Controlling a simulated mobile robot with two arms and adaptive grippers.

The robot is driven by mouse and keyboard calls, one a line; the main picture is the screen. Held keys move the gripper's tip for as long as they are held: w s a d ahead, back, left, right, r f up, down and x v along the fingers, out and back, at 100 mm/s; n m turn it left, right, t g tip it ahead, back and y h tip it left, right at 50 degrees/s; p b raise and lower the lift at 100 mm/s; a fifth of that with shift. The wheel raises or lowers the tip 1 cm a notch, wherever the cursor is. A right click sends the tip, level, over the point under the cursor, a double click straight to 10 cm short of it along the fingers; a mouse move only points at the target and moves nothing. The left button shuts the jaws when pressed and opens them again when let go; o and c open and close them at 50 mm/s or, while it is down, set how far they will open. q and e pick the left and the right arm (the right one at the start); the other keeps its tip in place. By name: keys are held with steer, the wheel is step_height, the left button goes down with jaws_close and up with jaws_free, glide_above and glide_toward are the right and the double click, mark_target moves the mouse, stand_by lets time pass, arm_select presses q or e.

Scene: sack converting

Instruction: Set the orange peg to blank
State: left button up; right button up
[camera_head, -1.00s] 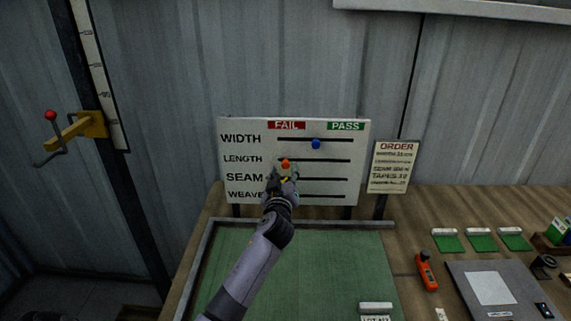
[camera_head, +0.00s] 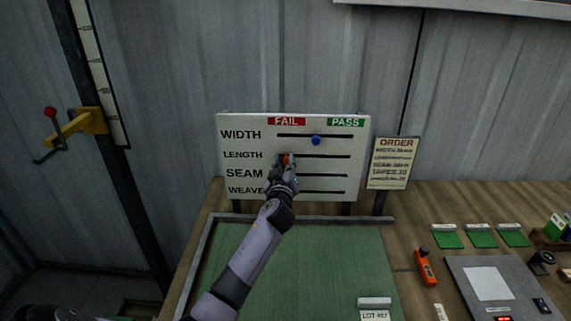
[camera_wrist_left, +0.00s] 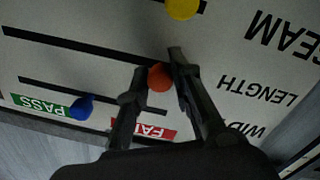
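The white board (camera_head: 235,192) stands upright at the back, with WIDTH, LENGTH, SEAM and WEAVE rows, each with a dark slot. The orange peg (camera_head: 286,158) is in the LENGTH row near the slot's left end, below the red FAIL label (camera_head: 286,121). The green PASS label (camera_head: 346,122) is to the right. My left gripper (camera_head: 284,166) is at the orange peg. In the left wrist view, the orange peg (camera_wrist_left: 160,77) shows between the two fingertips, close to both; I cannot tell whether they grip it. My right gripper is out of view.
The blue peg (camera_head: 316,140) is mid-slot in the WIDTH row. A yellow peg (camera_wrist_left: 183,8) shows in the wrist view at the SEAM slot. An order sign (camera_head: 394,163) stands right of the board. A green mat (camera_head: 330,262) lies in front.

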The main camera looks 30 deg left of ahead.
arm_select(q)
jaws_close()
stand_by(0.3)
steer(key=shift+d+f, duration=0.15)
steer(key=w+d+b, duration=0.1)
steer(key=d+b, duration=0.1)
steer(key=w+d+b, duration=0.1)
steer(key=d+b, duration=0.1)
steer(key=w+d+b, duration=0.1)
steer(key=d+b, duration=0.1)
steer(key=shift+w+f, duration=0.15)
steer(key=shift+w, duration=0.25)
steer(key=shift+w+d+b, duration=0.3)
steer(key=shift+d+b, duration=0.2)
steer(key=shift+b, duration=0.1)
steer(key=shift+r, duration=0.25)
steer(key=o, duration=0.6)
jaws_free()
